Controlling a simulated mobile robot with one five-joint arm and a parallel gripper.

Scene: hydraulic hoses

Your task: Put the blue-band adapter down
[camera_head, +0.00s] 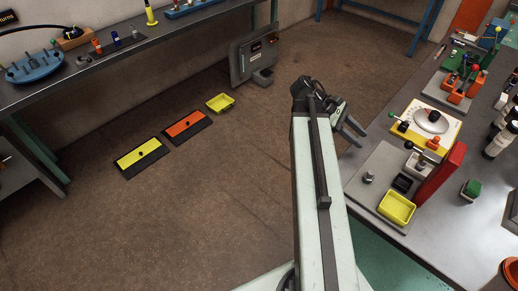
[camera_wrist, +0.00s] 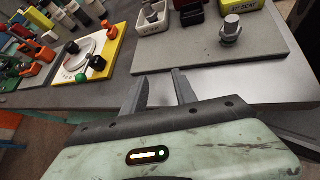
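A grey metal hex adapter (camera_head: 368,178) stands upright on the grey plate (camera_head: 378,163) on the right-hand bench. It also shows in the wrist view (camera_wrist: 231,31), near the plate's far right part; I cannot make out a blue band on it. My gripper (camera_head: 358,138) is over the near left edge of this bench, apart from the adapter. In the wrist view its two fingers (camera_wrist: 160,84) are spread with nothing between them. The adapter stands beyond and to the right of the fingertips there.
On the plate are a white tray (camera_head: 415,166) holding a metal fitting, a black tray (camera_head: 402,184) and a yellow tray (camera_head: 397,208). A red block (camera_head: 442,173) stands beside them. A yellow board with a dial (camera_head: 428,122) lies behind. Yellow and orange panels (camera_head: 140,153) lie on the floor.

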